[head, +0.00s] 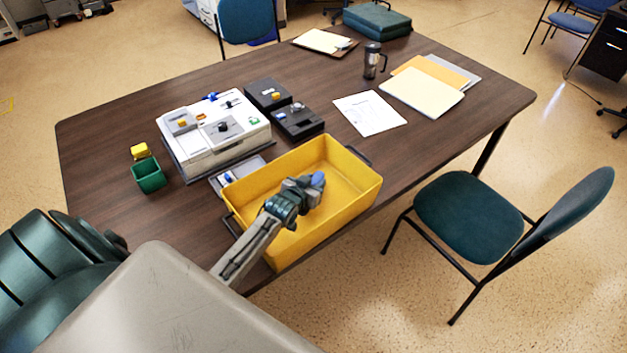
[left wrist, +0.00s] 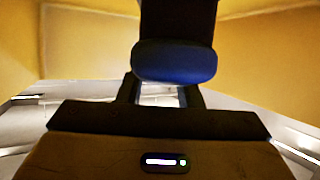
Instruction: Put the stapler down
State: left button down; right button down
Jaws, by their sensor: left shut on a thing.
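The stapler (head: 318,180) shows as a small blue end at the tip of my left gripper (head: 303,188). In the left wrist view the stapler (left wrist: 175,62) is blue at its near end and black beyond, held between the fingers. My left gripper is shut on it. The gripper is over or inside a yellow bin (head: 352,178); yellow walls (left wrist: 85,45) surround the stapler in the left wrist view. Whether the stapler touches the bin floor cannot be told. Most of the stapler is hidden by the gripper in the head view. My right gripper is not in view.
The bin stands at the front edge of a dark wooden table (head: 440,120). Beside it are a white machine (head: 220,140), black boxes (head: 298,122) and a green cup (head: 148,176). Papers (head: 369,113) and a mug (head: 372,62) lie behind. A chair (head: 470,215) stands right.

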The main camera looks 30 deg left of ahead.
pick_arm(q)
jog(key=shift+f+b, duration=0.3)
jog(key=shift+f, duration=0.25)
jog(key=c, duration=1)
grip_release()
